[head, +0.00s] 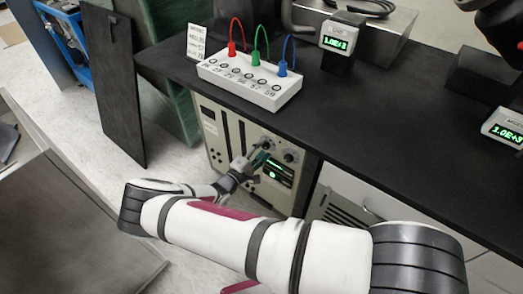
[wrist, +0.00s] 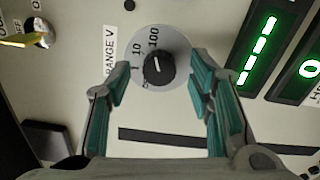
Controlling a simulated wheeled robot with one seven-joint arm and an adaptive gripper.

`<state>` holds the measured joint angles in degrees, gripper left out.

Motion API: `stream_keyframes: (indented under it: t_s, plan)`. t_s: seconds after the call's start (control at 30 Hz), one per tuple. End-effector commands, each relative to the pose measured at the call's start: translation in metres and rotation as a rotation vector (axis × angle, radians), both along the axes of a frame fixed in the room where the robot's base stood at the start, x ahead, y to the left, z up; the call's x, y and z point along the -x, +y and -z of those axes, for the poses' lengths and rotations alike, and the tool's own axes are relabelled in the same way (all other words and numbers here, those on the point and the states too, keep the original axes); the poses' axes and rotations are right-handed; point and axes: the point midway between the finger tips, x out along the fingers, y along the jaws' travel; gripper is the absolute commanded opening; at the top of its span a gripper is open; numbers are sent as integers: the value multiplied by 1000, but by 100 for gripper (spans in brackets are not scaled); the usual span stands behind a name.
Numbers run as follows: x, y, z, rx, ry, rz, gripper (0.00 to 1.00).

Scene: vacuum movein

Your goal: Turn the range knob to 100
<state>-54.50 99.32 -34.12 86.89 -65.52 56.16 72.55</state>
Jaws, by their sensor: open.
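The range knob (wrist: 159,70) is a small black knob on a round grey dial, beside a "RANGE V" label. The dial carries 1, 10 and 100 markings on its left and upper-left side. A short pale mark shows on the knob, but I cannot tell exactly which number it points to. My gripper (wrist: 158,80) is open, with one teal-padded finger on each side of the knob and visible gaps between. In the head view my gripper (head: 250,166) is at the front of the beige instrument panel (head: 217,148) and hides part of it.
Green-lit displays (wrist: 257,48) are right of the dial. A switch with a yellow tip (wrist: 20,42) is at the upper left. Above the panel, a black bench (head: 385,115) carries a white terminal box (head: 250,84) with coloured leads and a meter (head: 337,42). A dark board (head: 115,85) stands left.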

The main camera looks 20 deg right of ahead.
Motion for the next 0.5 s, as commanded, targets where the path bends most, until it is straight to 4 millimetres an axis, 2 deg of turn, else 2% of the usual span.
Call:
stream_keyframes:
  t_s: [0.17, 0.5]
  plan:
    - [13, 20, 0, -2, 2, -4, 48]
    - [53, 74, 1, -2, 2, -4, 48]
